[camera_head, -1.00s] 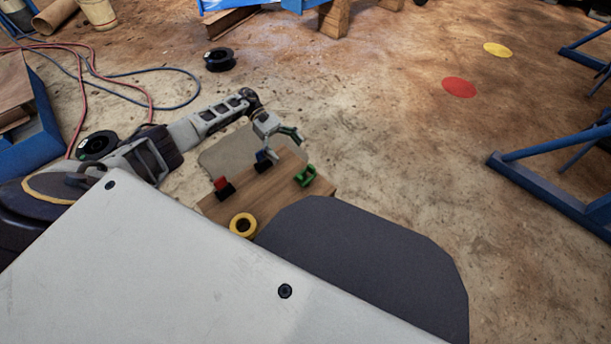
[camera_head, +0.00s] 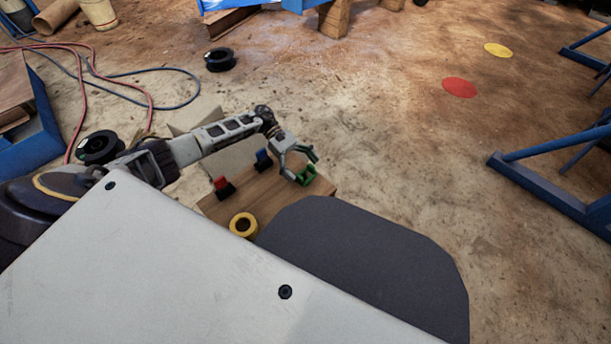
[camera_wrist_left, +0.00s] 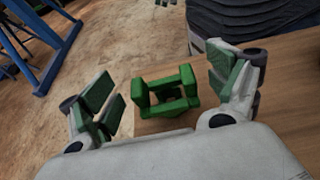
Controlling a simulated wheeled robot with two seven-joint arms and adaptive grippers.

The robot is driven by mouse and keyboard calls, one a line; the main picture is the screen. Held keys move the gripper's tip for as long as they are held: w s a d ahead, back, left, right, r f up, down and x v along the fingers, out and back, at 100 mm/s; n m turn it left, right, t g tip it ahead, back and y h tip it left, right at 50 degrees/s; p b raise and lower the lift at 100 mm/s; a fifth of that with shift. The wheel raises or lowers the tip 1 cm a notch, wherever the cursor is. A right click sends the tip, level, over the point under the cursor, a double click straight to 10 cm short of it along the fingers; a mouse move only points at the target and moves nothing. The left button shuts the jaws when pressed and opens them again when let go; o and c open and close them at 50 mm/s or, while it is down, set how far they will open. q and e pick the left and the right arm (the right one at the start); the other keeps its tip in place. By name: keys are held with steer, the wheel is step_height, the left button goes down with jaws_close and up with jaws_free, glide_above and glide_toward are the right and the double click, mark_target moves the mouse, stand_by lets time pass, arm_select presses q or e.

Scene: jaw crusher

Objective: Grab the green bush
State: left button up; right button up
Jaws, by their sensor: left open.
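The green bush (camera_head: 307,177) is a small green open-frame block on the wooden board, near its right corner. In the left wrist view the green bush (camera_wrist_left: 166,95) sits between the two open fingers, with clear gaps to both sides. My left gripper (camera_head: 302,165) is open and empty at the bush, its fingers partly hiding it in the head view. In the wrist view my left gripper (camera_wrist_left: 168,88) shows green finger pads on both sides. My right gripper is not in view.
The wooden board (camera_head: 270,192) also holds a red piece (camera_head: 221,184), a blue piece (camera_head: 263,158) and a yellow ring (camera_head: 243,225). A blue frame (camera_head: 545,185) is at right; the floor between is free.

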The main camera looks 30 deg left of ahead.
mark_target(310, 179)
arm_select(q)
steer(key=shift+d+f, duration=0.1)
steer(key=shift+f+b+x, duration=0.15)
steer(key=shift+b+x, duration=0.25)
steer(key=shift+x, duration=0.55)
steer(key=shift+f+b+x, duration=0.15)
steer(key=shift+b+x, duration=0.2)
steer(key=shift+x, duration=0.6)
steer(key=shift+s+d+f, duration=0.15)
steer(key=shift+d+f, duration=0.05)
steer(key=shift+d, duration=0.25)
steer(key=shift+c, duration=1.3)
steer(key=c, duration=1)
